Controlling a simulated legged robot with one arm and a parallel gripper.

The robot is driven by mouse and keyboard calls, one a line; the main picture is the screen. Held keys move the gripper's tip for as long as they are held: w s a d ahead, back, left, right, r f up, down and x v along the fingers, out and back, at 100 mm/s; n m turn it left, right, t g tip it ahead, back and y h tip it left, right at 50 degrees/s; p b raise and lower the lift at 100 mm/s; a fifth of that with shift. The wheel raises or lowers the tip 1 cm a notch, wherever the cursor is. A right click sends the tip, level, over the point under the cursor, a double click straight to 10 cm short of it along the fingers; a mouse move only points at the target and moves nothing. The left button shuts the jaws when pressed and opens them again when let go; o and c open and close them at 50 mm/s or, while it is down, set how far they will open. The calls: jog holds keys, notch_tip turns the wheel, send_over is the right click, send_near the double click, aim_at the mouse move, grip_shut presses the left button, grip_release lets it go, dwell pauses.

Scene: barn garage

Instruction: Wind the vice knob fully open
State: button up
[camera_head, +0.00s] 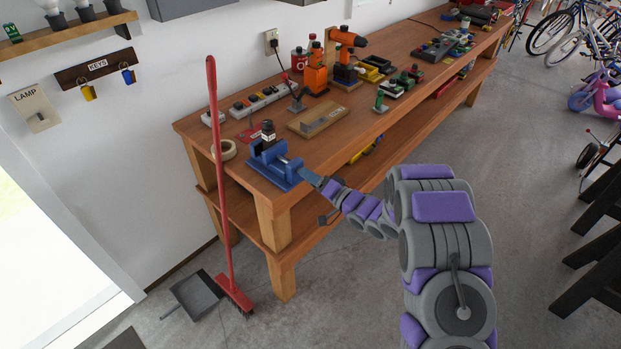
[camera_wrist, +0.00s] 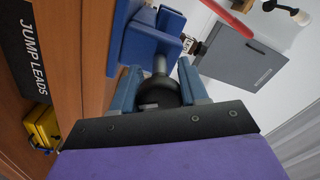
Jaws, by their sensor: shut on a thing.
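The blue vice (camera_head: 270,162) sits at the near left corner of the workbench, close to its front edge. In the wrist view, the vice (camera_wrist: 142,42) is at the top, with a grey screw rod running from it to the dark round vice knob (camera_wrist: 158,97). My gripper (camera_wrist: 158,82) is shut on the knob, one blue finger on each side. In the head view, my gripper (camera_head: 316,181) reaches in from the right at the bench edge. The knob is hidden there. How far the jaws are apart is hard to tell.
The wooden workbench (camera_head: 190,127) carries a tape roll (camera_head: 223,150), a wooden block (camera_head: 317,121), a power strip (camera_head: 256,101) and orange tools (camera_head: 317,72). A red broom (camera_head: 217,150) leans at the bench's left end. A dustpan (camera_head: 197,297) lies on the floor.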

jog(key=shift+d, duration=0.25)
jog(key=shift+c, duration=1.3)
jog(key=shift+n, duration=0.3)
